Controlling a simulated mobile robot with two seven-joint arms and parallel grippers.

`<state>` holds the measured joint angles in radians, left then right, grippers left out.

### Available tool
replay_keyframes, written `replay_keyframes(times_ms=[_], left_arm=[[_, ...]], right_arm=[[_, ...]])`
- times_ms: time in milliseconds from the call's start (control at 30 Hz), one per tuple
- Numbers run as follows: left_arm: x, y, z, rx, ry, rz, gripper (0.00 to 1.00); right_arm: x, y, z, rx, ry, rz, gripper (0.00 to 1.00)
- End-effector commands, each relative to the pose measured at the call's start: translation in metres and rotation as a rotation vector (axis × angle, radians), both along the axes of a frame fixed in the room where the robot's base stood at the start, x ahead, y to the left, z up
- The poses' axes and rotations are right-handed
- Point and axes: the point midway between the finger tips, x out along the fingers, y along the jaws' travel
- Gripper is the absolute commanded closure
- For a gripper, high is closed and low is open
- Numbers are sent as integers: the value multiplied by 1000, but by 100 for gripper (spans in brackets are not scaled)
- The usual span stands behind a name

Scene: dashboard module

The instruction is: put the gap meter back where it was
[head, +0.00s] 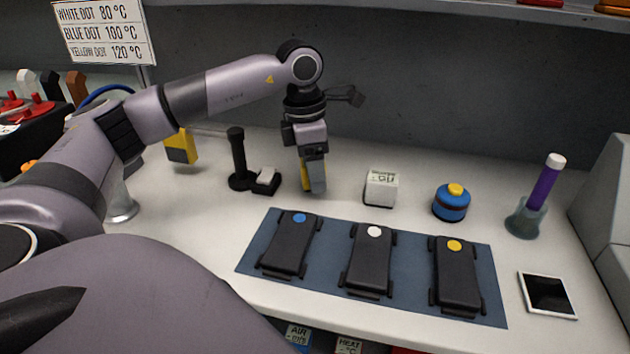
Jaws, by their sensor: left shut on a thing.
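My left gripper (313,184) points down over the white bench, left of the small white box. It is shut on a small yellow and grey thing, which I take to be the gap meter (305,179). The fingers hide much of it, and I cannot tell whether its lower end touches the bench. A black post on a round base (237,165) stands to its left, with a small black block with a white top (266,178) beside it. My right gripper is not in view.
A blue mat (258,242) with three dark modules lies in front. A white box with a display (381,188), a blue pot (451,203) and a purple tool in a holder (537,200) stand to the right. A yellow and grey device (181,147) is at back left.

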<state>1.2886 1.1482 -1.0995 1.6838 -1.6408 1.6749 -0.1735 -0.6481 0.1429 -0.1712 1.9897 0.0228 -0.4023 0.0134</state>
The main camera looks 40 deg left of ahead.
Motion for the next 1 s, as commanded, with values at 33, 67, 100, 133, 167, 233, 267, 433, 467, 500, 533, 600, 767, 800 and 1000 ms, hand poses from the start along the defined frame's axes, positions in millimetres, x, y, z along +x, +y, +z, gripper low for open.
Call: replay_keyframes(times_ms=[33, 67, 100, 133, 167, 233, 267, 433, 467, 500, 533, 600, 767, 800, 1000], left_arm=[[0, 0, -12, 0, -1, 0, 77], [0, 0, -15, 0, -2, 0, 77], [0, 1, -18, 0, -3, 1, 77], [0, 1, -19, 0, -3, 1, 77], [0, 1, -19, 0, -3, 1, 77], [-1, 1, -18, 0, -3, 1, 77], [-1, 1, -18, -1, -2, 1, 77], [-1, 1, -17, 0, -1, 1, 77], [-1, 1, -18, 0, -1, 1, 77], [-1, 1, -20, -1, -1, 1, 77], [-1, 1, -21, -1, -1, 1, 77], [-1, 1, -21, 0, 0, 1, 26], [-1, 1, -21, 0, 0, 1, 11], [-1, 1, -21, 0, 0, 1, 11], [-1, 1, -18, -1, -1, 1, 11]], right_arm=[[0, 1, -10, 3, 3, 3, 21], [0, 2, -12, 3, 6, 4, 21], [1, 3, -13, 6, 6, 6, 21], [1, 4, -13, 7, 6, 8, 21], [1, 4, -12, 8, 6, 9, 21], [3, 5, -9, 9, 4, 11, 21], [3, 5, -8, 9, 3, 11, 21], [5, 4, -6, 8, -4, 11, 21], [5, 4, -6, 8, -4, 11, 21], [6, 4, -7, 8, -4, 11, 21], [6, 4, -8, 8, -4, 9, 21], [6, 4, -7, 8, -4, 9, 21], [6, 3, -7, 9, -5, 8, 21], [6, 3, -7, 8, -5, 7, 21], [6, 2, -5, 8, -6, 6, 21]])
